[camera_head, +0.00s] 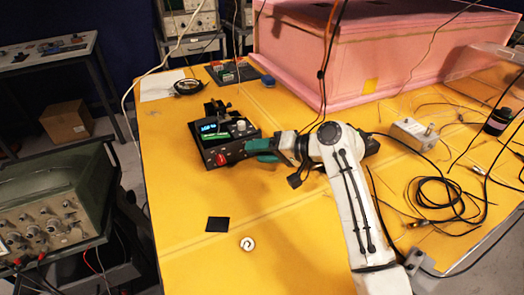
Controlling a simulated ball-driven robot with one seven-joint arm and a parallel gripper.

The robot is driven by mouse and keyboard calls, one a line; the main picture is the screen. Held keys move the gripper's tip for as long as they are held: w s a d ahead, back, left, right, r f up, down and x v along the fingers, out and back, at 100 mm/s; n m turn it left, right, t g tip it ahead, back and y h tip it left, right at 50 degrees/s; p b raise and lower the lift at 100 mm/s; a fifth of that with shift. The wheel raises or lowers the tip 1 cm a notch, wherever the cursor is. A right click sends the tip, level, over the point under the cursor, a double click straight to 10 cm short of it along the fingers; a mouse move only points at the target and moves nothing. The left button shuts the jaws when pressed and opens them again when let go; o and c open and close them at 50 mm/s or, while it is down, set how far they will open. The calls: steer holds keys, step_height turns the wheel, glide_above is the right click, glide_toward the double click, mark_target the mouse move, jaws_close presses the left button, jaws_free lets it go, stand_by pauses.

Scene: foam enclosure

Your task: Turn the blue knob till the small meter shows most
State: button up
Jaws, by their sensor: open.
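A small black instrument (203,141) with a lit blue display (208,127), a green strip and a pale round knob (241,125) stands on the yellow table. A red part (221,160) shows at its front. I cannot make out a blue knob on it, and no meter needle or reading is legible. My gripper (248,149), with teal parts, reaches in from the right to the front right of the instrument. It is open. Whether its fingers touch the instrument or surround a knob cannot be told at this size.
A pink foam enclosure (370,50) stands behind. A small blue object (268,80) and a circuit board (228,72) lie at the back. Black cables (440,195) and a grey box (413,134) lie on the right. A black square (217,224) and white ring (248,244) lie in front.

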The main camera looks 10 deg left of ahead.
jaws_close()
steer(key=shift+s+a+r+n+h+p, duration=0.15)
steer(key=shift+r+n+h+p, duration=0.3)
steer(key=shift+p, duration=0.45)
steer(key=shift+f+n+t+h+p, duration=0.25)
steer(key=shift+n+t+h+p, duration=0.15)
steer(key=shift+h, duration=0.35)
jaws_free()
steer(key=v, duration=1)
steer(key=shift+s+d, duration=0.2)
steer(key=shift+d, duration=0.15)
